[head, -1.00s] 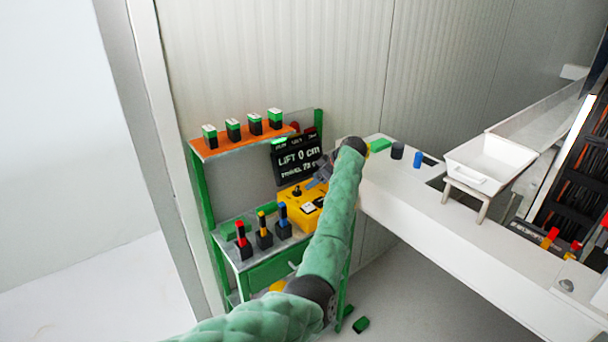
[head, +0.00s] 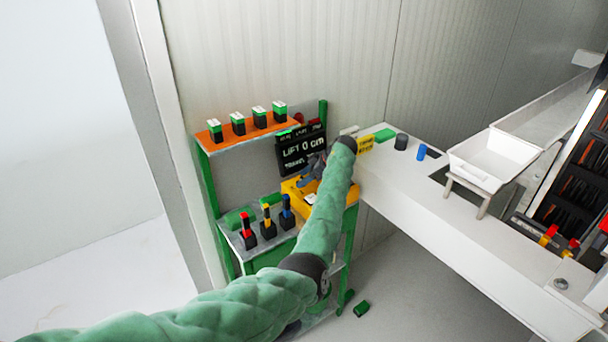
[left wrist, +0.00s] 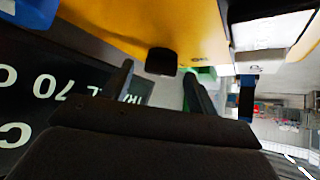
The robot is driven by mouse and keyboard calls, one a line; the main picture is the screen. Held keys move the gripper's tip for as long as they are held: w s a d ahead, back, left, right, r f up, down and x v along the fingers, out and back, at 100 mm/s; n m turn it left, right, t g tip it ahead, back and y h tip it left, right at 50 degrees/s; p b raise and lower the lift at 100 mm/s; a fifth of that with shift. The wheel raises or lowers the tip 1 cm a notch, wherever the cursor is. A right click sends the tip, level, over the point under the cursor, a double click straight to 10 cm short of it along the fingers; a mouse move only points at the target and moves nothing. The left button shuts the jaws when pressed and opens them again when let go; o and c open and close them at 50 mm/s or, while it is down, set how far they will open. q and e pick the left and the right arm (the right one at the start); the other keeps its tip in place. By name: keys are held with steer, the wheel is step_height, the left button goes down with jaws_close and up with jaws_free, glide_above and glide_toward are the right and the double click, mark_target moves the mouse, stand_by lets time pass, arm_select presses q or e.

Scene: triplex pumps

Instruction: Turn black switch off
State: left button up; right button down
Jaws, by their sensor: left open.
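The yellow control box (head: 291,188) stands on the green stand below the lift display. In the left wrist view, the yellow box (left wrist: 205,28) fills the top, and a black switch knob (left wrist: 162,61) sticks out from it. My left gripper (left wrist: 158,82) is open, its two dark fingers on either side of the knob, with visible gaps; whether they touch it further in I cannot tell. In the head view, my left gripper (head: 312,168) is over the box and hides the black switch. My right gripper is not in view.
A black display (head: 300,150) reading "LIFT 0 cm" stands right behind the box. A white-topped switch (left wrist: 272,38) sits beside the knob. Several coloured-handled black levers (head: 268,223) stand left of the box. A white bench (head: 440,215) with a white tray (head: 490,160) extends right.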

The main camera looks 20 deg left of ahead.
arm_select(q)
steer(key=shift+a+f, duration=0.15)
steer(key=shift+f, duration=0.1)
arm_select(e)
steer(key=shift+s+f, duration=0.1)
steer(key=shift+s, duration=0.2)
arm_select(q)
steer(key=c, duration=1)
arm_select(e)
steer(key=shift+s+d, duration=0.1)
